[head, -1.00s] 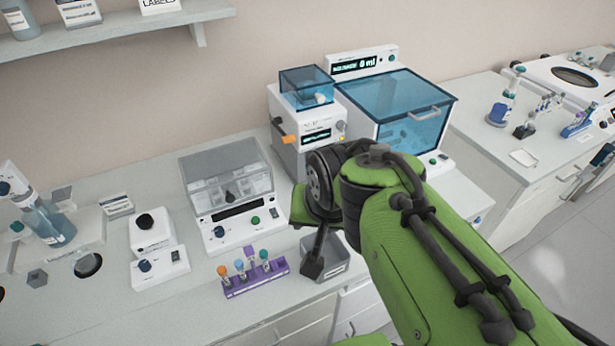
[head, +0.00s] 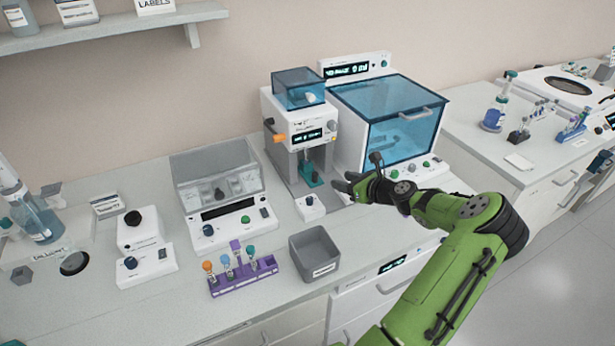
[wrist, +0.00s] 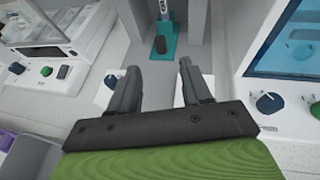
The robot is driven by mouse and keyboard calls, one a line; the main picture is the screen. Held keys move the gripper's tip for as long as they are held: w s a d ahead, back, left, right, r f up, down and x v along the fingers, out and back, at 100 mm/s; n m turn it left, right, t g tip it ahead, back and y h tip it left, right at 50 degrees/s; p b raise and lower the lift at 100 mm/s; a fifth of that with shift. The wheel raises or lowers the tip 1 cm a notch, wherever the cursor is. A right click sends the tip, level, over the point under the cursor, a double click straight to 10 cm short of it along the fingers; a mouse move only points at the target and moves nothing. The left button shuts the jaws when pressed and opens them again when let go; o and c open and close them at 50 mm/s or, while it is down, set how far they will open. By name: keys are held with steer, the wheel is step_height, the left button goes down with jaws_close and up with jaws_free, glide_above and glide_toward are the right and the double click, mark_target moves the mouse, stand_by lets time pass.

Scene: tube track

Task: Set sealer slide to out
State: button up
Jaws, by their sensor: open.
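The sealer is the white upright machine (head: 300,128) with a blue clear hopper on top and an orange knob at its left side. In its open bay a teal slide (head: 308,172) with a dark grip stands on the grey base. My gripper (head: 345,186) is open and empty, at the right front of the sealer. In the wrist view my two fingers (wrist: 155,75) point toward the bay, with the slide beyond them, apart from it.
A white block with a dark blue knob (head: 309,206) stands before the sealer. A blue-lidded cabinet (head: 400,125) is close on the right. A grey bin (head: 314,254), a purple tube rack (head: 243,279) and a clear-lidded machine (head: 217,195) stand to the left.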

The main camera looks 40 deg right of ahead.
mark_target(316, 174)
steer(key=b+x, duration=0.1)
steer(key=x, duration=1.3)
steer(key=shift+w+a+f, duration=0.1)
steer(key=shift+f, duration=0.15)
jaws_close()
